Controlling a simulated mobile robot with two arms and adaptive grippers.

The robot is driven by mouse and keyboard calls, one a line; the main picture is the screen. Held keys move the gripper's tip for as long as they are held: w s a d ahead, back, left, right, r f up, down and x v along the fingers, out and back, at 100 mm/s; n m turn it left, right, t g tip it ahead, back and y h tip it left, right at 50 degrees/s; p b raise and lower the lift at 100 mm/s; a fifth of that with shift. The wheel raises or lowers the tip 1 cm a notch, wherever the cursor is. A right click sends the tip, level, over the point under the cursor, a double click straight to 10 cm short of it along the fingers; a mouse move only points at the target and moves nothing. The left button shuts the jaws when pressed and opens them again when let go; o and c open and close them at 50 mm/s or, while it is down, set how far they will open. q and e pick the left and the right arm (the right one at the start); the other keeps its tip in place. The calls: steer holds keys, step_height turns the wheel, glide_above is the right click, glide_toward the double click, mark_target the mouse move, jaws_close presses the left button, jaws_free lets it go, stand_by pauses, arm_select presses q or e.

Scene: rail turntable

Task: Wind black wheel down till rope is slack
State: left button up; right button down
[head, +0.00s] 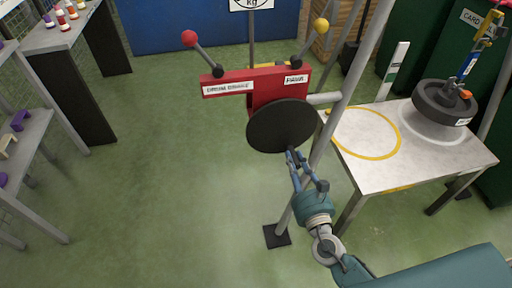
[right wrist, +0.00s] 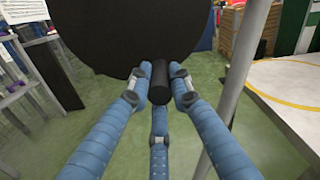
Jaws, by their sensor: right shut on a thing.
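The black wheel (head: 281,126) is a flat disc on the front of a red control box. It fills the upper part of the right wrist view (right wrist: 120,40). My right gripper (head: 293,157) is at the wheel's lower edge. In the right wrist view its blue fingers are shut on the wheel's black handle (right wrist: 158,84), two from the sides and one below. A blue and yellow hanging piece (head: 468,64) is above a dark round weight (head: 440,103) on the table at right; I cannot tell whether a rope there is taut. My left gripper is not in view.
The red box (head: 228,83) carries a red-knobbed lever (head: 190,38) and a yellow-knobbed lever (head: 321,25). A grey post runs close to my right gripper. A light table (head: 400,178) with a yellow ring stands right. Shelves are left; green floor between is clear.

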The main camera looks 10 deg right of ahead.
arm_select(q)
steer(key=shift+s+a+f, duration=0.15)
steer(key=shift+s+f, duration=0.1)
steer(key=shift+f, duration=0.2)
arm_select(e)
steer(key=shift+d+r+n, duration=0.2)
steer(key=shift+d+n, duration=0.1)
steer(key=shift+d, duration=0.15)
arm_select(q)
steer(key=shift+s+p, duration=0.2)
steer(key=shift+p, duration=0.1)
arm_select(e)
steer(key=shift+d+r, duration=0.1)
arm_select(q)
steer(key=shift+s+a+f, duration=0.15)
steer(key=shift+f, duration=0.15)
arm_select(e)
steer(key=shift+d+n, duration=0.15)
steer(key=shift+n, duration=0.15)
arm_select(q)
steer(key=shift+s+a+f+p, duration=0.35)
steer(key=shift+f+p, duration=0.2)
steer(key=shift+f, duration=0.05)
arm_select(e)
steer(key=shift+w+d+r+n, duration=0.1)
steer(key=shift+d+r+n, duration=0.25)
steer(key=shift+n, duration=0.25)
